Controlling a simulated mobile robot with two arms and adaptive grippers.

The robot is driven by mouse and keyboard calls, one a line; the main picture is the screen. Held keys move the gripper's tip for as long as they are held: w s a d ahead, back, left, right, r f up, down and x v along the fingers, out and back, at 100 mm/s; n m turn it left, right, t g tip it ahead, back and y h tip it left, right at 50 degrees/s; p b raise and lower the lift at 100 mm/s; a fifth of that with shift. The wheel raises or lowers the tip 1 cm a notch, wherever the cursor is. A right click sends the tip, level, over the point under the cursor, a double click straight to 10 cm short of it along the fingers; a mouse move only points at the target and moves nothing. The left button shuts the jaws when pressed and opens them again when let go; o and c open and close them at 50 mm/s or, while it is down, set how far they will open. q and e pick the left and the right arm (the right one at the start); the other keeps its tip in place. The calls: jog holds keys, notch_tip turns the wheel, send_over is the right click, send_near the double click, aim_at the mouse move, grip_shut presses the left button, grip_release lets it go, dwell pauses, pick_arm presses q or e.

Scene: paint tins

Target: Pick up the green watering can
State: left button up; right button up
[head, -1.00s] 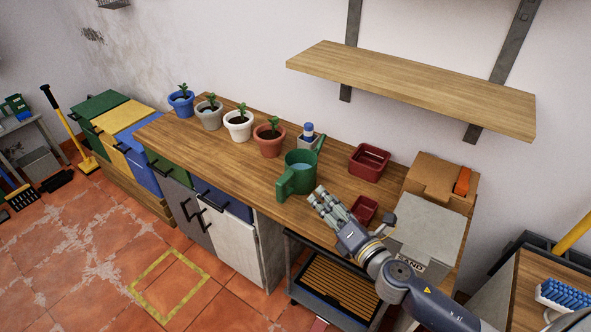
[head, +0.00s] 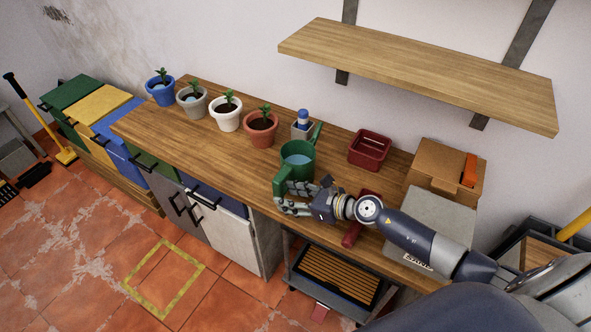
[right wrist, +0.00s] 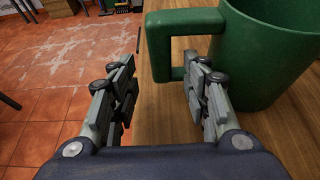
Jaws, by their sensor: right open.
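The green watering can (head: 297,161) stands upright on the wooden workbench, with its spout to the upper right and its handle (head: 280,184) toward the front left. It looks to hold light blue water. My right gripper (head: 283,198) is open and empty, just in front of the can at the handle. In the right wrist view, the can's body (right wrist: 268,50) is at the upper right. Its handle (right wrist: 157,45) reaches left, ahead of the gap between my fingers (right wrist: 162,82); the right finger overlaps its lower part. Contact cannot be told. My left gripper is not in view.
Several potted plants line the workbench (head: 205,142) to the left, the terracotta pot (head: 261,130) nearest. A small container with a blue-capped bottle (head: 302,122) stands behind the can. A dark red tray (head: 369,151), cardboard box (head: 440,166) and sand bag (head: 430,215) are to the right. A shelf (head: 420,72) hangs above.

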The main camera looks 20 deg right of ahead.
aim_at(283, 186)
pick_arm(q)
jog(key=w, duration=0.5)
pick_arm(e)
jog(key=x, duration=0.4)
jog(key=shift+w, duration=0.2)
jog(key=shift+w+a, duration=0.15)
jog(key=shift+c, duration=0.8)
grip_shut()
jog(key=shift+r, duration=0.1)
jog(key=shift+r+p, duration=0.5)
jog(key=shift+r, duration=0.3)
jog(key=shift+r+p, duration=0.35)
jog(key=shift+r, duration=0.65)
pick_arm(q)
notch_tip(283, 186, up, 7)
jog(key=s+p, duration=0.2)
jog(key=p, duration=0.3)
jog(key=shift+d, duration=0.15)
pick_arm(e)
jog(key=s+a+r, duration=0.1)
jog(key=s+a, duration=0.7)
jog(key=s, duration=0.5)
jog(key=shift+s+a+r, duration=0.15)
jog(key=shift+a+r, duration=0.05)
jog(key=shift+a, duration=0.15)
